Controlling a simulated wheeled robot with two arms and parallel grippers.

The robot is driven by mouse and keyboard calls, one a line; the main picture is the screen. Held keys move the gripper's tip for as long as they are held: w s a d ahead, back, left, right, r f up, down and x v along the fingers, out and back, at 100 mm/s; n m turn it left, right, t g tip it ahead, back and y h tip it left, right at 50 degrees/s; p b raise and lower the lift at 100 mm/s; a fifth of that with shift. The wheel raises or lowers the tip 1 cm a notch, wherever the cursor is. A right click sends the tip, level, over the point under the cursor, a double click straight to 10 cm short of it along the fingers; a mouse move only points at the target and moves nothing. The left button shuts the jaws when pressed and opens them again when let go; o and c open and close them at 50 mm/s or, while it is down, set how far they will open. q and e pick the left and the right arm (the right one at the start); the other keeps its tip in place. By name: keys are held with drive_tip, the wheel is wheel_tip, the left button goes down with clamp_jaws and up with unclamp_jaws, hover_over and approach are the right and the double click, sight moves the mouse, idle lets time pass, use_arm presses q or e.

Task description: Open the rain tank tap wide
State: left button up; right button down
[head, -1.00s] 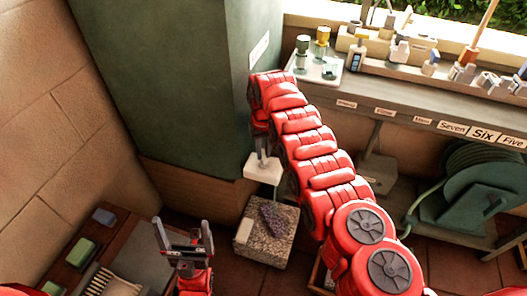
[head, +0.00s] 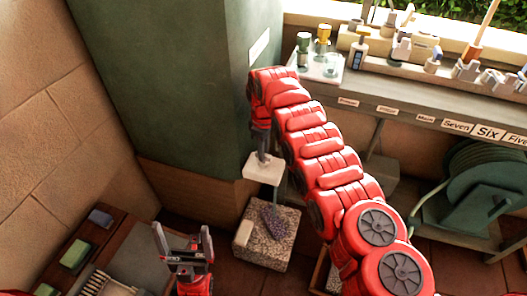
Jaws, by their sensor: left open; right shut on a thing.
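The rain tank (head: 165,85) is the large dark green box at the back, with a pale label on its right side. My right gripper (head: 262,158) points down beside the tank's lower right edge. It is shut on a pale, flat block-like piece (head: 263,170). I cannot tell whether this piece is the tap's handle. The rest of the tap is not clearly visible, and my red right arm covers part of that area. My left gripper (head: 183,238) is open and empty at the lower left, fingers pointing up, apart from the tank.
A speckled stone block (head: 265,255) with a purple sprig (head: 272,218) stands below the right gripper. A labelled bench (head: 405,103) with bottles runs along the right, above a green hose reel (head: 475,190). A wooden tray (head: 45,262) with a green block and brush lies at the lower left.

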drive_tip(key=shift+n, duration=0.6)
drive_tip(key=c, duration=0.8)
unclamp_jaws()
drive_tip(key=shift+r, duration=0.1)
drive_tip(key=shift+r+p, duration=4.8)
drive_tip(key=shift+r, duration=3.85)
